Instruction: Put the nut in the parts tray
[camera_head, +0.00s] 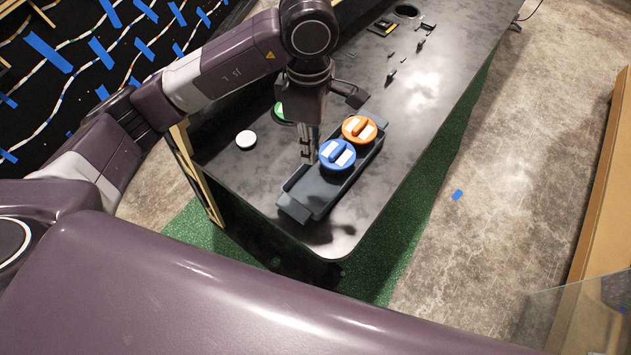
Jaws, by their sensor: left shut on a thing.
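My left gripper (309,158) points down at the left side of the dark blue-grey parts tray (309,196). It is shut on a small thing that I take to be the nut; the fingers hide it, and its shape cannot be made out. The fingertips are close to the blue round piece, and I cannot tell whether they are above or inside the tray wall. The blue round piece (337,154) and the orange round piece (359,130), each with a raised grip and white patches, sit at the tray's middle and far end. The tray's near end looks empty. My right gripper is not in view.
A white disc (246,139) lies on the dark table (390,140) left of the tray. A green round piece (281,111) is partly hidden behind my left gripper. Several small dark parts (420,43) stand at the far end. The table right of the tray is clear.

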